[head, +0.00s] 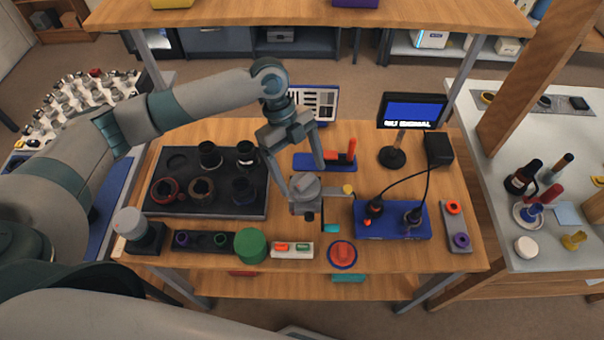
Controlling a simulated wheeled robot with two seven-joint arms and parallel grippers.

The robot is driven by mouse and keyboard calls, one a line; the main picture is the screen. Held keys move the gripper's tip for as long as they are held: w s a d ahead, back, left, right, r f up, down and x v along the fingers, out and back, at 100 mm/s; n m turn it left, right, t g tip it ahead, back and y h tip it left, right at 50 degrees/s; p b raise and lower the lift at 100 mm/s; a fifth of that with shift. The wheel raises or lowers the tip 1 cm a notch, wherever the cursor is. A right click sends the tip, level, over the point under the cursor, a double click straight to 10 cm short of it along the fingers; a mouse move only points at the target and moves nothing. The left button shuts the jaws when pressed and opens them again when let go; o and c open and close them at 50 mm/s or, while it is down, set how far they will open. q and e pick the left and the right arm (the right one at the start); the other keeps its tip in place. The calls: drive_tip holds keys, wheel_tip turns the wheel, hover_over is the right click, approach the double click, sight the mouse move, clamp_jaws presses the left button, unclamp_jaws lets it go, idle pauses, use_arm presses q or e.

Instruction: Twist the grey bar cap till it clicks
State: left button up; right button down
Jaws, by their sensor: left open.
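My left gripper (304,184) reaches down over the middle of the wooden bench with its two fingers spread. A grey piece (306,190) shows at its fingertips, with a small dark part under it. A pale bar with a yellow end (348,189) sticks out to its right. This may be the grey bar cap, but I cannot tell for sure, nor whether the fingers touch it. Another grey rounded top (130,222) sits on a black block at the bench's front left. My right gripper is out of view.
A black tray (210,208) with several lens rings lies left. A green cylinder (250,245), a red round piece (342,254) and a blue box (393,231) with cables stand in front and right. A grey plate (455,244) holds orange and purple rings. A monitor (412,110) stands behind.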

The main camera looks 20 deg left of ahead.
use_arm(q)
drive_tip(key=b+v, duration=0.4)
drive_tip(key=v, duration=1.2)
drive_tip(key=shift+b, duration=0.35)
